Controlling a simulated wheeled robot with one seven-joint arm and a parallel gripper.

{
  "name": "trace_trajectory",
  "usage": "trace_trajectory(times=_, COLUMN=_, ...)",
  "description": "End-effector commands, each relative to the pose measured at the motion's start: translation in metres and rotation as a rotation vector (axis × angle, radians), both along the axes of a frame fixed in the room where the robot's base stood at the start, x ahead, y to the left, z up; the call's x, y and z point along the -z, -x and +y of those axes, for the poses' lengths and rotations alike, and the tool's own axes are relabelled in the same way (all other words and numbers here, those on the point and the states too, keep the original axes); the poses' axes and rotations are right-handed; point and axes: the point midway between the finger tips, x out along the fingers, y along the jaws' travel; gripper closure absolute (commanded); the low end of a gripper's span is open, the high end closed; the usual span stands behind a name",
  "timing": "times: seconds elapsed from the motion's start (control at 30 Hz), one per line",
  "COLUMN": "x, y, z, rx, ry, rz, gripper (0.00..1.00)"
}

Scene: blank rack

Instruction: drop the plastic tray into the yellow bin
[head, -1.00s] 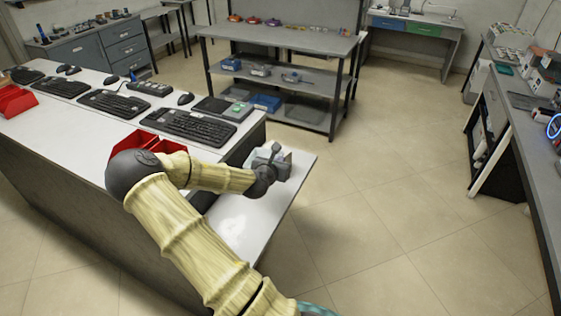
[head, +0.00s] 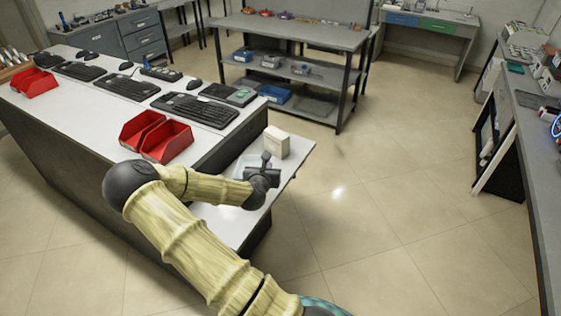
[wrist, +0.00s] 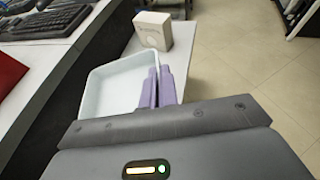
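The plastic tray is a shallow, pale, whitish open tray (wrist: 108,88) in the wrist view, over the low white side surface. In the head view its pale edge (head: 243,164) shows behind my gripper (head: 262,172), which hides the rest. In the wrist view the two purple fingers of my gripper (wrist: 157,88) are close together at the tray's right wall, one on each side of it. They look shut on that wall. I cannot tell whether the tray's base touches the surface. The yellow bin is not seen in either view.
A white box (head: 275,142) stands just beyond the tray; it also shows in the wrist view (wrist: 153,31). Red bins (head: 166,141) and keyboards (head: 195,110) are on the higher bench at left. A grey shelf unit (head: 300,32) stands behind. The floor at right is clear.

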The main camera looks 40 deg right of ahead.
Motion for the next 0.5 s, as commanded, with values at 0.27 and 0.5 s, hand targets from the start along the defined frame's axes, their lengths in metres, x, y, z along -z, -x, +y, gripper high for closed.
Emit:
trace_trajectory(times=0.27, x=0.022, y=-0.013, z=0.047, rx=-0.146, ry=0.009, rz=0.007, gripper=1.0)
trace_trajectory(times=0.5, x=0.051, y=-0.022, z=0.119, rx=-0.357, ry=0.011, rz=0.011, gripper=1.0)
